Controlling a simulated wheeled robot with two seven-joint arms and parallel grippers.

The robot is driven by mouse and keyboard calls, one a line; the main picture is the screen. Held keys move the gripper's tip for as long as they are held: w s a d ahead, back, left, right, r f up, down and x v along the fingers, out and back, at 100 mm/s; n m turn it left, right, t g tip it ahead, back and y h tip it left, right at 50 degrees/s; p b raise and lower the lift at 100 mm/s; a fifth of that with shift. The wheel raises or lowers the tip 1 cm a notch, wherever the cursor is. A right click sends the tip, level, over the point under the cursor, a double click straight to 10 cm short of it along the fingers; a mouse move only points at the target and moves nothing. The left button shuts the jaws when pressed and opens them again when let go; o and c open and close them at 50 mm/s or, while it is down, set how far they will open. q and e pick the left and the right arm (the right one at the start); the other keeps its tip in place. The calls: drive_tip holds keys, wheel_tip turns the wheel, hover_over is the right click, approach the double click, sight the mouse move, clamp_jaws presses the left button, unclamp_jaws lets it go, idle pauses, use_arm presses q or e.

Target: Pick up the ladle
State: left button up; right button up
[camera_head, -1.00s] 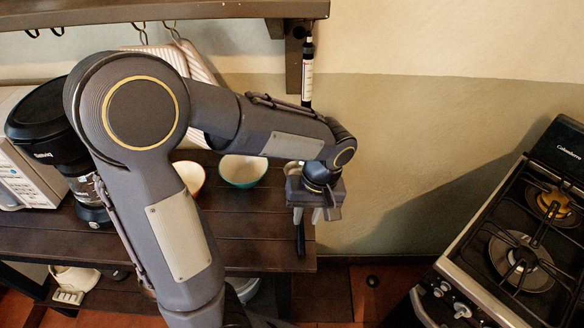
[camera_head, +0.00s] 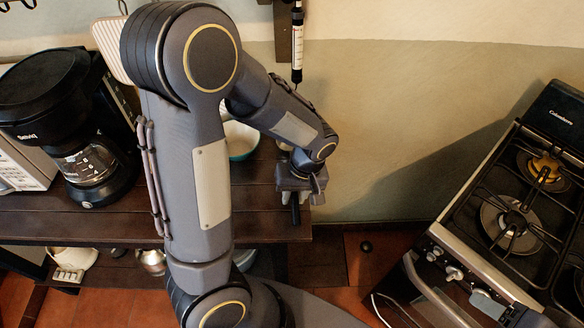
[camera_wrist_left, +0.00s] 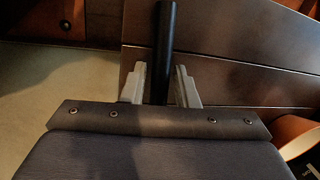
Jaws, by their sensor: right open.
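A thin black handle, which looks like that of the ladle (camera_wrist_left: 166,40), runs between the fingers of my left gripper (camera_wrist_left: 161,85) in the left wrist view. The fingers stand either side of it, with a narrow gap at the left finger. In the head view my left gripper (camera_head: 302,196) points down over the right end of the dark wooden table (camera_head: 262,227). The ladle's handle (camera_head: 295,210) shows just below it. The ladle's bowl is hidden.
A green-rimmed bowl (camera_head: 241,140) is partly behind my left arm. A coffee maker (camera_head: 88,165) and a white microwave (camera_head: 22,170) stand at the left. A bottle-like object (camera_head: 297,45) hangs by the wall bracket. The stove (camera_head: 470,225) is at the right.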

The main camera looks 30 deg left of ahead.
use_arm(q)
clamp_jaws()
drive_tip(key=shift+r, duration=0.15)
